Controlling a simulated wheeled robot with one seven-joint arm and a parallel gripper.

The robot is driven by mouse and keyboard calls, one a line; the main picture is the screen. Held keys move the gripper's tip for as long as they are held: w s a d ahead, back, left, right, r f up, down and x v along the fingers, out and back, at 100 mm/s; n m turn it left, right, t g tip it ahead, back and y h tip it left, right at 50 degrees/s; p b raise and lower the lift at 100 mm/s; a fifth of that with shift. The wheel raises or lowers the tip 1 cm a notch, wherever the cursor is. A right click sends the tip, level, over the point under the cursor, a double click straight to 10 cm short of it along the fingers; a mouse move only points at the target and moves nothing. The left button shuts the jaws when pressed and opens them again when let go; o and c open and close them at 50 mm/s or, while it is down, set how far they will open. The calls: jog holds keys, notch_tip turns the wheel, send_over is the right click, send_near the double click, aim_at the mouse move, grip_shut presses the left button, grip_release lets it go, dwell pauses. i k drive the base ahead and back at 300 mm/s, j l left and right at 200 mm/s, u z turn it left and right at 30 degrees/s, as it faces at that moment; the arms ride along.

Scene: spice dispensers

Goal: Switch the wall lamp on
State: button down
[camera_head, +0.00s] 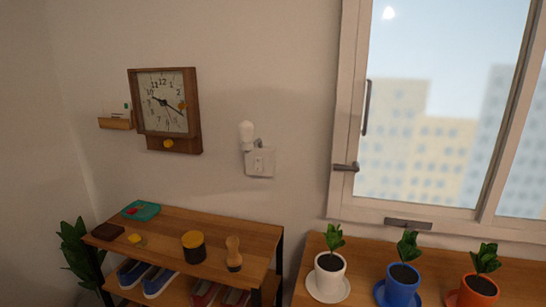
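The wall lamp (247,135) is a small white bulb-shaped fixture on the wall, between the clock and the window. It stands above a pale wall plate (259,164) with a small switch (258,164) on its face. The bulb looks white with no clear glow around it. I cannot tell the switch position at this size. My gripper is not in view.
A wooden clock (165,105) hangs left of the lamp, above a wooden shelf (213,223) with small items on top and shoes below. Potted plants (329,272) stand on a wooden surface under the window (440,110). The wall around the lamp is clear.

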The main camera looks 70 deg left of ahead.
aim_at(258, 162)
jog(key=u, duration=1.85)
